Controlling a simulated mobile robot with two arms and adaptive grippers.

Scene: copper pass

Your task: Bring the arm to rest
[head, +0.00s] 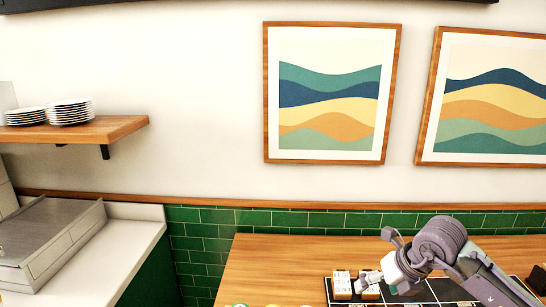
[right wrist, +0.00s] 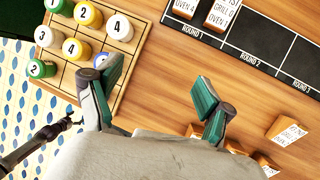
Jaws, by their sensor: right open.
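My right arm comes in from the lower right of the head view, and its gripper (head: 372,282) is low over the wooden table (head: 270,262). In the right wrist view my right gripper (right wrist: 160,76) is open, with two teal-padded fingers spread apart and only bare wood seen between them. A dark, slim claw-like shape (right wrist: 60,128) shows at the left of that view. It may be my left gripper, but its jaws are too small to read. No left arm shows in the head view.
A wooden tray (right wrist: 98,73) holds several numbered cylinders. A black board marked with rounds (right wrist: 262,42) carries labelled blocks (right wrist: 222,14). More labelled blocks (right wrist: 286,130) stand on the table. A counter (head: 125,235), plates on a shelf (head: 70,111) and a framed picture (head: 331,92) are behind.

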